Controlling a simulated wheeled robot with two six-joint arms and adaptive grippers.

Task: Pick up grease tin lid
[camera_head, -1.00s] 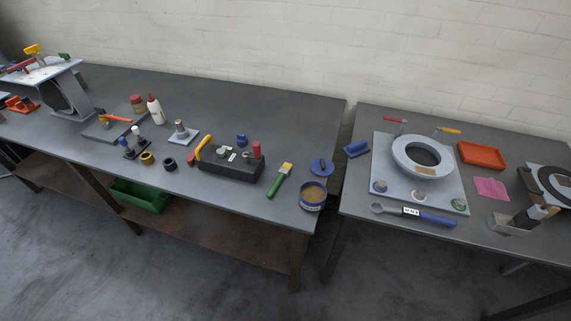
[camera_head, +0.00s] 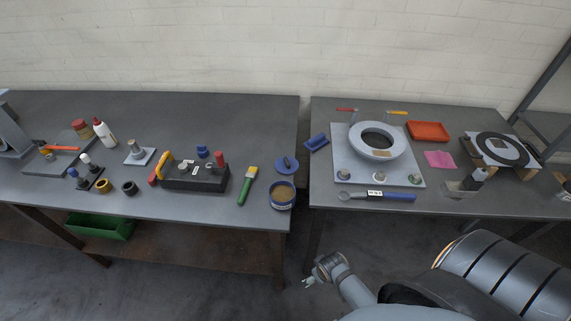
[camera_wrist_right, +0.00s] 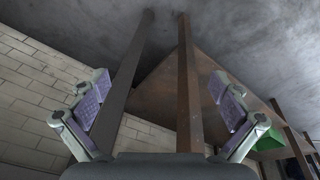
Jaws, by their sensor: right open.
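The grease tin lid, a blue disc with a knob (camera_head: 287,164), lies on the left bench near its right end. The open blue grease tin (camera_head: 283,197) with brown grease stands just in front of it, apart from the lid. My right gripper (camera_head: 309,282) is in the head view low in front of the benches, below table height and well away from the lid. In the right wrist view its two fingers (camera_wrist_right: 163,112) are spread with nothing between them; bench legs and the underside show beyond. My left gripper is not in view.
A green brush with a yellow end (camera_head: 247,186) lies left of the tin, beside a dark tool block (camera_head: 195,178). A gap separates the left bench from the right bench (camera_head: 330,203), which holds a grey ring (camera_head: 377,141) on a plate and a blue-handled wrench (camera_head: 385,197).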

